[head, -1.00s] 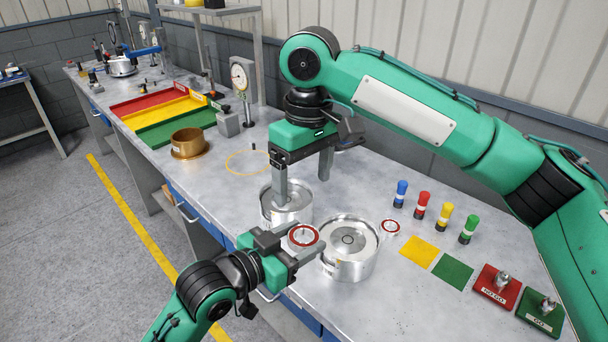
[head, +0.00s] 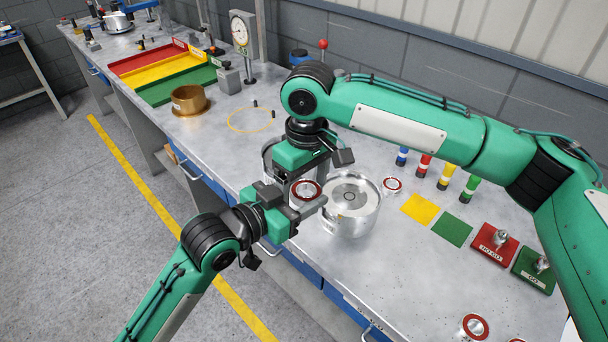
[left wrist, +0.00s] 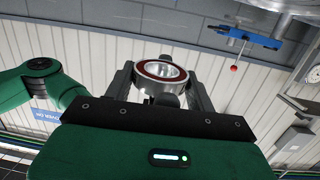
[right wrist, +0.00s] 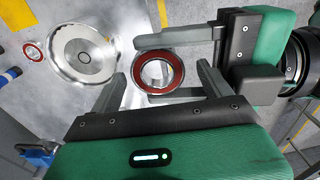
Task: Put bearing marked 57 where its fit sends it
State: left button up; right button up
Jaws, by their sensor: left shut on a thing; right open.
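My left gripper (head: 308,204) is shut on a bearing with a red ring (head: 305,189), held near the table's front edge, left of a silver housing (head: 350,222). The bearing shows between the left fingers in the left wrist view (left wrist: 161,71). My right gripper is open; its fingers reach toward the held bearing from two sides in the right wrist view (right wrist: 160,88). I cannot tell whether they touch it. In the head view its fingers are largely hidden. Another red-ringed bearing (head: 392,185) lies right of the housing. I cannot read a 57 on any bearing.
Yellow (head: 420,208) and green (head: 453,231) mats lie right of the housing, beside red NO GO (head: 493,251) and green GO (head: 538,270) blocks. More bearings (head: 474,327) lie at the front right. Red, yellow and green trays (head: 165,75) and a brass cup (head: 188,100) stand at left.

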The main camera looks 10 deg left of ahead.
jog(key=c, duration=1.1)
pick_arm(q)
jog(key=o, duration=1.2)
pick_arm(e)
jog(key=shift+c, duration=1)
